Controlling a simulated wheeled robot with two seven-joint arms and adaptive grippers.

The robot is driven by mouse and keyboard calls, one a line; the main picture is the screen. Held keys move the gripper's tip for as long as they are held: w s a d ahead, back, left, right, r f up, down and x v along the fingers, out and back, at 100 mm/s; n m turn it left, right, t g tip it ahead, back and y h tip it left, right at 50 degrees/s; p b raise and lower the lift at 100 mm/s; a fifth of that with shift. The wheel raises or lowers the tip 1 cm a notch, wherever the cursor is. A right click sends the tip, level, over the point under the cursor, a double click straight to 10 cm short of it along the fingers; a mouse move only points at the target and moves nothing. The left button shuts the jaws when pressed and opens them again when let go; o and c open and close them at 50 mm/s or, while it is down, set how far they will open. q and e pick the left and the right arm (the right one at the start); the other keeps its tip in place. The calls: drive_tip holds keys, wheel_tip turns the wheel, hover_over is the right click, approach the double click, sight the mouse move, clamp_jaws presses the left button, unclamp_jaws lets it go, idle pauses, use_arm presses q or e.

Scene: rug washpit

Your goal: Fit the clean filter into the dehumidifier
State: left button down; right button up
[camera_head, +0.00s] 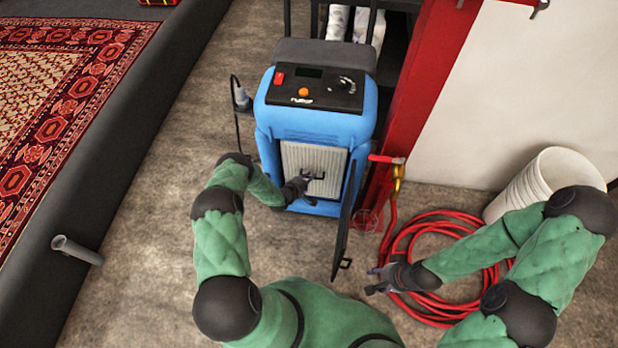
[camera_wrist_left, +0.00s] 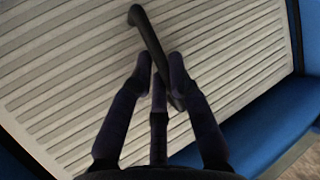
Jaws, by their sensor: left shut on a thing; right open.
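The blue dehumidifier (camera_head: 268,120) stands upright on the floor with its dark front door (camera_head: 345,222) swung open to the right. A pale ribbed filter (camera_head: 313,160) fills the front opening; whether it is fully seated I cannot tell. It also fills most of the left wrist view (camera_wrist_left: 75,75), slightly tilted against the blue housing (camera_wrist_left: 265,130). My left gripper (camera_head: 304,182) is shut on the filter's dark handle (camera_wrist_left: 150,40), with its fingers around the handle in the left wrist view. My right gripper (camera_head: 376,280) is open and empty, low in front of the door.
A coiled red hose (camera_head: 440,225) lies on the floor near my right forearm. A patterned rug (camera_head: 60,100) lies at the left behind a dark ledge with a grey pipe (camera_head: 78,250). Floor left of the machine is clear.

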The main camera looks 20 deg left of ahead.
use_arm(q)
drive_tip(key=shift+f, duration=0.45)
drive_tip(key=c, duration=1.1)
unclamp_jaws()
drive_tip(key=shift+f, duration=0.1)
drive_tip(key=v, duration=1.2)
